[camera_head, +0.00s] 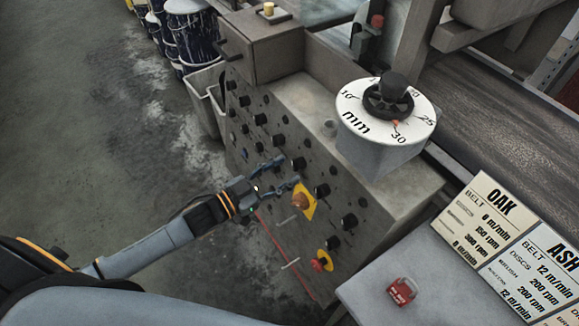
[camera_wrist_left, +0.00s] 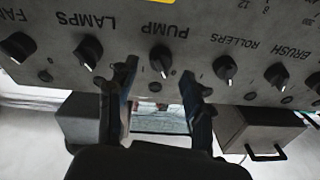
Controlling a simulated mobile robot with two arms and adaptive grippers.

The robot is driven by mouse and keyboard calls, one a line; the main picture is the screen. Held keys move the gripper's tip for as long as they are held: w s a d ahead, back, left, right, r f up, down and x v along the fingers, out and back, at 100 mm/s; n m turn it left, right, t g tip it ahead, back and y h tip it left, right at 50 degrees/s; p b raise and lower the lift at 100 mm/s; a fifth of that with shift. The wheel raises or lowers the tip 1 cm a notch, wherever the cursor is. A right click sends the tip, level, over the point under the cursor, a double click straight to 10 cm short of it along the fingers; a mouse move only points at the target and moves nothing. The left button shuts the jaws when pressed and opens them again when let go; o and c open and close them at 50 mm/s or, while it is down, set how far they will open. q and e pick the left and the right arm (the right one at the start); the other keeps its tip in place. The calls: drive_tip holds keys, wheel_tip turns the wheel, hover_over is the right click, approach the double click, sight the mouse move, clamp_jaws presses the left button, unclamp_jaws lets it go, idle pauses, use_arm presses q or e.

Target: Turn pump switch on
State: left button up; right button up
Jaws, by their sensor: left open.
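The pump switch (camera_wrist_left: 160,62) is a black rotary knob beside the upside-down PUMP label in the left wrist view. A pale pointer mark shows on its lower side in that picture. My left gripper (camera_wrist_left: 160,82) is open, with one finger on each side of the knob in the picture. Whether the fingers touch the knob I cannot tell. In the head view my left gripper (camera_head: 290,172) is open at the front of the control panel (camera_head: 250,142). Which knob there is the pump switch is unclear. My right gripper is not in view.
Lamps (camera_wrist_left: 88,52) and rollers (camera_wrist_left: 225,68) knobs flank the pump switch. A yellow-backed orange knob (camera_head: 300,200) and a red button on yellow (camera_head: 322,262) are on the panel. A dial marked mm (camera_head: 355,124) stands on top. Floor left of the panel is open.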

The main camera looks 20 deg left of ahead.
sight(298, 164)
use_arm(q)
drive_tip(key=shift+x, duration=0.95)
drive_tip(key=shift+w+d, duration=0.15)
drive_tip(key=shift+w, duration=0.05)
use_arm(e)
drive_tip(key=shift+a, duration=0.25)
use_arm(q)
clamp_jaws()
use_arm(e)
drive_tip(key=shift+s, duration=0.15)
